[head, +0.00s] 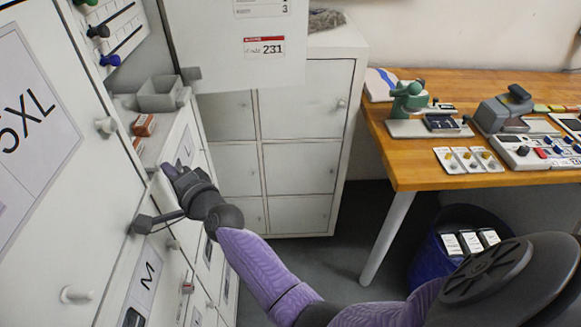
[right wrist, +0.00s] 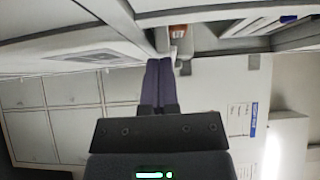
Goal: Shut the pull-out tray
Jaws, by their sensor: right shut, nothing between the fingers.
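The pull-out tray (head: 152,153) shows at the left of the head view as a pale surface jutting from the white cabinet. Orange-red boxes (head: 144,125) and a grey bin (head: 160,96) stand on it. My right gripper (head: 168,170) is shut and empty, its tips at the tray's front edge; whether they touch is not clear. In the right wrist view the shut dark fingers (right wrist: 158,72) point toward the cabinet front, close to a small red box (right wrist: 178,31). The tray's far end and runners are hidden. My left gripper is out of view.
White cabinet doors with knobs (head: 106,126) stand along the left. A wooden table (head: 420,170) with tools stands at the right, with a blue bin (head: 433,262) below. Floor between is clear.

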